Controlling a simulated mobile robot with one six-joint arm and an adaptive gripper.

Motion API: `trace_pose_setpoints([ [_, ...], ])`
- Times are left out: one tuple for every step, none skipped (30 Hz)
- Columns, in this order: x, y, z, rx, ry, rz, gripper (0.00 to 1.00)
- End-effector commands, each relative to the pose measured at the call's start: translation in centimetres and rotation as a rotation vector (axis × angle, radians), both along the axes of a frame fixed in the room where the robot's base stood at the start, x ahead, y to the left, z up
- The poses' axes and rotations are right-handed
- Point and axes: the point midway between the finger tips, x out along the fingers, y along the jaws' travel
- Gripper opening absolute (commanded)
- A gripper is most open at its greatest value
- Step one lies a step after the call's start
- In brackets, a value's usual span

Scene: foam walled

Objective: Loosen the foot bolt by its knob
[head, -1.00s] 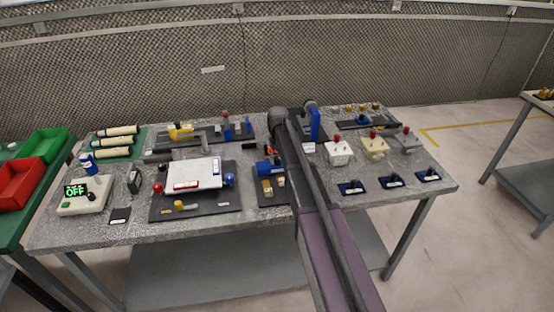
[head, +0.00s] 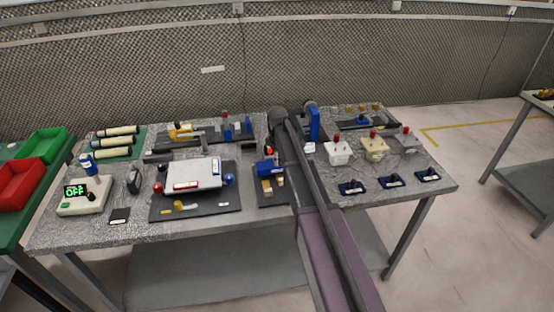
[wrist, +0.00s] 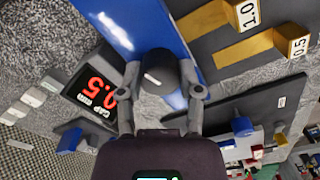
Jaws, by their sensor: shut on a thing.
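The knob (wrist: 158,72) is a dark round cap with a pale line across its face, in the middle of the wrist view. My gripper (wrist: 161,82) is shut on the knob, one finger on each side. In the head view my arm covers the knob and the gripper's fingertips. The bolt below the knob is hidden, so how far it is turned cannot be read.
Yellow blocks marked 1.0 and 0.5 (wrist: 293,42) lie at the right.

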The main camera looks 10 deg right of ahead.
Motion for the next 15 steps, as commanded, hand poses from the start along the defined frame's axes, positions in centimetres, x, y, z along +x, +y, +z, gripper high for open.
trace_pose_setpoints([
  [-0.07,0.04,-0.03,0.0,0.001,0.046,0.0],
  [-0.07,0.04,-0.03,0.0,0.001,0.074,0.0],
  [-0.07,0.04,-0.03,0.0,0.001,0.112,0.0],
  [-0.08,0.04,-0.03,0.0,0.001,0.141,0.0],
  [-0.08,0.04,-0.03,0.0,0.001,0.169,0.0],
  [-0.09,0.05,-0.03,0.001,0.002,0.208,0.0],
  [-0.08,0.06,-0.03,0.001,0.002,0.236,0.0],
  [-0.08,0.06,-0.03,0.001,0.002,0.264,0.0],
  [-0.09,0.06,-0.03,0.001,0.002,0.303,0.0],
  [-0.09,0.06,-0.03,0.001,0.002,0.331,0.0],
  [-0.09,0.06,-0.03,0.001,0.002,0.359,0.0],
  [-0.09,0.06,-0.03,0.001,0.002,0.398,0.0],
  [-0.09,0.07,-0.03,0.001,0.002,0.426,0.0],
  [-0.1,0.07,-0.03,0.001,0.002,0.454,0.0],
  [-0.1,0.07,-0.03,0.001,0.002,0.493,0.0],
])
